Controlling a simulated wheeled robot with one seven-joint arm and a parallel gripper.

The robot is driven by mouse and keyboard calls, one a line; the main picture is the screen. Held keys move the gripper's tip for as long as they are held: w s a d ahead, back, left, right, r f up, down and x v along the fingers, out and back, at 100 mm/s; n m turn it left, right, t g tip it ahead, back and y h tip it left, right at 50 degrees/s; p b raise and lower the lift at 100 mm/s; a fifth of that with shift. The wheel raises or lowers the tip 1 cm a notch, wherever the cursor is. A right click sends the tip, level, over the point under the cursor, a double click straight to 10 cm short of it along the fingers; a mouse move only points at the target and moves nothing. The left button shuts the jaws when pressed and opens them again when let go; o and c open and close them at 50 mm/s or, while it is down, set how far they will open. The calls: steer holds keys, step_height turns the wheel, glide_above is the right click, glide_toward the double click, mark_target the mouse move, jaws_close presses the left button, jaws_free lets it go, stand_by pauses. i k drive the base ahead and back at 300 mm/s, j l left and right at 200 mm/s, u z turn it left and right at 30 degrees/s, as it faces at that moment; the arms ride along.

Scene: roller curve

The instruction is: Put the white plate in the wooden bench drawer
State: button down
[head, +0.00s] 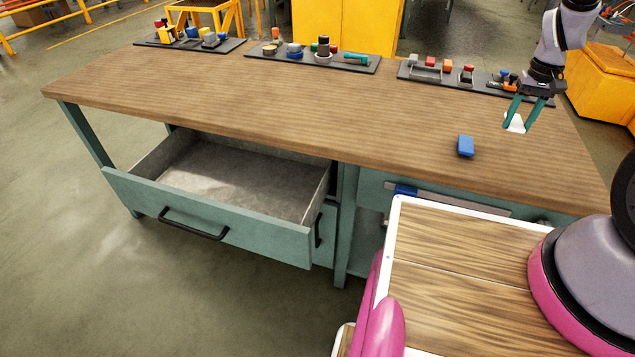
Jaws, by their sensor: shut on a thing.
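My gripper (522,109) is at the right part of the wooden bench top. Its two teal fingers are shut on a small white plate (515,124), which sits at or just above the bench surface; I cannot tell if it touches. The wooden bench (300,105) has a teal frame. Its left drawer (215,223) is pulled open and looks empty, with a grey inside and a black handle. The drawer is far to the left of my gripper and lower than the bench top.
A blue block (465,146) lies on the bench left of the plate. Dark trays of small parts stand along the back edge: a left one (190,42), a middle one (312,61) and a right one (470,84). The bench top's middle and left are clear.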

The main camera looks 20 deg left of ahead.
mark_target(265, 202)
steer(key=k+u, duration=0.15)
steer(key=u, duration=0.35)
steer(key=k+u, duration=0.15)
steer(key=u, duration=0.3)
steer(key=l+u, duration=0.25)
steer(key=l, duration=0.15)
steer(key=i, duration=0.45)
